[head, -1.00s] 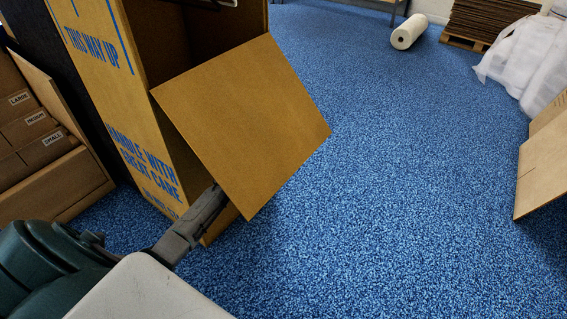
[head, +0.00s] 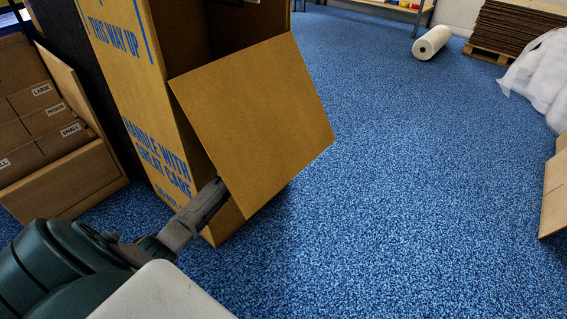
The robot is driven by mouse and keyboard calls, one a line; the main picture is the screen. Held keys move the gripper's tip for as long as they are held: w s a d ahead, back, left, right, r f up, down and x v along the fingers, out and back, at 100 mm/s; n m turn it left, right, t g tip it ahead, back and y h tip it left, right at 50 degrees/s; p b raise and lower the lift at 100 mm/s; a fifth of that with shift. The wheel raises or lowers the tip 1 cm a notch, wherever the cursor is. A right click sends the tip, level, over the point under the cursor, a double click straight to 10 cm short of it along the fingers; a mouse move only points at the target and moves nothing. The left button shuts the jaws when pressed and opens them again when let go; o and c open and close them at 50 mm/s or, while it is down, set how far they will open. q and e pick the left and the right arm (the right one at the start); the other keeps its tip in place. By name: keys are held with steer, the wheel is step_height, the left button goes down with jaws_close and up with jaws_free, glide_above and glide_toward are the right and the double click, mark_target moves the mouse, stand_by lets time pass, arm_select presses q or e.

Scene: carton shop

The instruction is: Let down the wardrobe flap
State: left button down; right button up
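The wardrobe carton (head: 150,100) stands upright at the upper left, brown with blue lettering on its side. My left gripper (head: 215,195) reaches in from the lower left to the flap's lower left edge. Its tips are at or behind the flap, so I cannot tell whether they grip it or only touch it. My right gripper is not in view.
A rack of flat cartons labelled large, medium and small (head: 60,180) stands at the left. Blue floor (head: 400,200) is clear in front and to the right. A white roll (head: 432,42), a cardboard stack (head: 515,30), white wrap (head: 540,75) and another carton (head: 555,190) lie farther off.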

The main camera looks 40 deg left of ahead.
arm_select(q)
steer(key=shift+f, duration=0.15)
steer(key=c, duration=1.5)
jaws_free()
steer(key=shift+a, duration=0.1)
